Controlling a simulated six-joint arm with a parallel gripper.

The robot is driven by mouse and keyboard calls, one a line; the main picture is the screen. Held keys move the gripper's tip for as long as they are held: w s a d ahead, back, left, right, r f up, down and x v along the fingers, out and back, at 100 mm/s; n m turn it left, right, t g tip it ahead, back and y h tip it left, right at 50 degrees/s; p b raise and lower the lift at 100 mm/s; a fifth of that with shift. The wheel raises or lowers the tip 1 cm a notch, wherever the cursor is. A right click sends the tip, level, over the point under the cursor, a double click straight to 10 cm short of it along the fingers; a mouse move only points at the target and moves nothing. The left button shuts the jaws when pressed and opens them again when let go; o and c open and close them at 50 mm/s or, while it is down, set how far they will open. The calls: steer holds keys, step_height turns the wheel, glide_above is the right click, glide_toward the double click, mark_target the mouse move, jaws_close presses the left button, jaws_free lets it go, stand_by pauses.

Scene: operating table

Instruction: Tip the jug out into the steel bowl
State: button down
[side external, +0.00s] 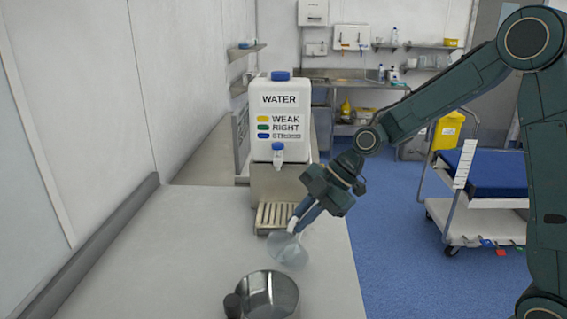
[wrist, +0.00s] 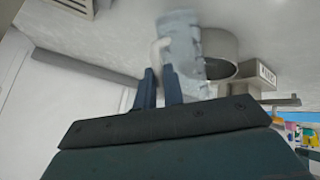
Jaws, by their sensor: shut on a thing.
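The clear jug (side external: 287,250) is held in the air, tilted, above the counter and behind the steel bowl in the side view. My gripper (side external: 298,222) is shut on its white handle (wrist: 156,50). In the wrist view the jug (wrist: 183,45) stands out beyond the fingertips (wrist: 158,76). The steel bowl (side external: 270,293) sits on the counter near the bottom of the side view, with a dark knob-like part on its left. In the wrist view a grey round vessel (wrist: 222,50), probably the bowl, is partly behind the jug. I cannot tell the jug's contents.
A white water container (side external: 291,112) with a tap stands on a metal stand behind the jug, with a slatted drip tray (side external: 274,215) below. The counter (side external: 150,260) is clear to the left. A trolley (side external: 485,205) stands to the right on blue floor.

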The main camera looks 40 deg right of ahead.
mark_target(295, 219)
steer(key=shift+s+a+r+n+t+h, duration=0.1)
steer(key=shift+a+r+n+t+h, duration=0.05)
steer(key=shift+a+r+h, duration=0.3)
steer(key=shift+s+a+r+n+t+h, duration=0.15)
steer(key=shift+r+h, duration=0.1)
steer(key=shift+r, duration=0.3)
steer(key=shift+a+r+h, duration=0.15)
steer(key=shift+a+h, duration=0.1)
steer(key=shift+h, duration=0.35)
steer(key=shift+s+a+n+t+h, duration=0.25)
steer(key=shift+a+n+t+h, duration=0.2)
steer(key=shift+h, duration=0.25)
steer(key=shift+s+a+r+t+h+p, duration=0.3)
steer(key=shift+a+r+t+h, duration=0.2)
steer(key=shift+h, duration=0.2)
stand_by(0.5)
steer(key=shift+s+a+r+n+h, duration=0.15)
steer(key=shift+a+r+h, duration=0.1)
steer(key=shift+a, duration=0.2)
steer(key=shift+s+a+r+n+h, duration=0.15)
steer(key=shift+a+h, duration=0.15)
steer(key=shift+a, duration=0.15)
steer(key=shift+s+a+r+n+h, duration=0.15)
steer(key=shift+a+h, duration=0.1)
steer(key=shift+a, duration=0.2)
